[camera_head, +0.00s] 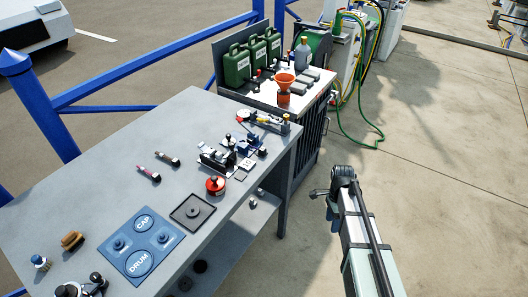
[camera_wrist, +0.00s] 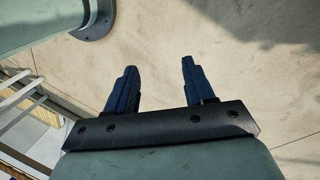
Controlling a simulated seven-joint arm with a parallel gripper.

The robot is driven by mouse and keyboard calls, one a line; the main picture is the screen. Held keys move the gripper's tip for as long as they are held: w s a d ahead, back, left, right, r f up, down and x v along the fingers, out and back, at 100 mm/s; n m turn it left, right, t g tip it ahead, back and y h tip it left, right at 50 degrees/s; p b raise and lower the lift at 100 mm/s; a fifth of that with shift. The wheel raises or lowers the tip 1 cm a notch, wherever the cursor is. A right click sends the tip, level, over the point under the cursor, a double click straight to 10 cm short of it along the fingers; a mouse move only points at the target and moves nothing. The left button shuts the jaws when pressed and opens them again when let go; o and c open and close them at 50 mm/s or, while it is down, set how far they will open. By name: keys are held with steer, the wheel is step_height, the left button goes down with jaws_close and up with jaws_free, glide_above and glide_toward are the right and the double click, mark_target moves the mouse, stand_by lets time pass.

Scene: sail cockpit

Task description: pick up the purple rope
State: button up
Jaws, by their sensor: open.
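I cannot make out a purple rope in either view. My gripper (camera_wrist: 158,68) shows in the wrist view with its two dark blue fingers spread apart and nothing between them. In the head view my arm is at the right, over the ground and apart from the grey workbench (camera_head: 110,150); I cannot clearly make out the fingers there.
The workbench holds a blue CAP and DRUM mat (camera_head: 163,236), a black square tray (camera_head: 178,222), a red round item (camera_head: 215,184) and small tools. Hoses (camera_head: 348,133) hang further back.

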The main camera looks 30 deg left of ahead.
steer(key=w+a+r+m+t, duration=0.1)
steer(key=a+r+m, duration=0.1)
steer(key=a+r, duration=0.65)
steer(key=w+a+r+m, duration=0.2)
steer(key=a+r, duration=0.6)
steer(key=r, duration=0.1)
step_height(320, 180, up, 20)
steer(key=m+t+y, duration=0.1)
steer(key=m, duration=0.3)
glide_above(262, 149)
step_height(262, 149, down, 8)
steer(key=shift+s+f, duration=0.15)
steer(key=shift+w+f, duration=0.15)
steer(key=shift+f, duration=1.3)
steer(key=shift+w+f, duration=0.1)
steer(key=shift+f, duration=1.3)
jaws_close()
